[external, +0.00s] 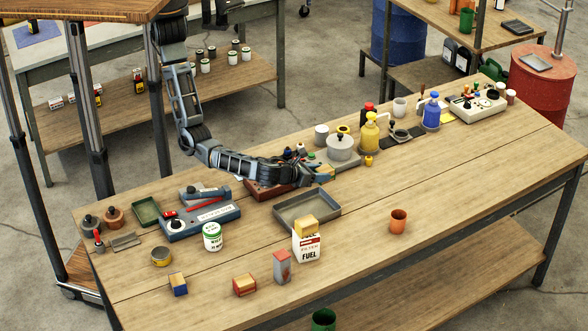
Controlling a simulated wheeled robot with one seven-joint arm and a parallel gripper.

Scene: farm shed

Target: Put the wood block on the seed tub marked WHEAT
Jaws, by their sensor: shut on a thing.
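My gripper (312,173) is low over the middle of the bench, behind the grey tray. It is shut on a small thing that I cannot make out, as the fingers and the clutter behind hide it. A white tub with green bands (212,237) stands upright at the front left; its lettering is too small to read surely as WHEAT. A plain tan wood block (304,222) lies on top of the white FUEL container (306,246). A blue-and-wood block (178,284) and a red-and-wood block (245,285) lie near the front edge.
The grey tray (335,215) is empty, between my gripper and the FUEL container. A blue-grey device (200,222) stands behind the green-banded tub. A grey pot (340,149) and a yellow bottle (369,135) stand beyond my gripper. The right front of the bench is clear around an orange cup (398,221).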

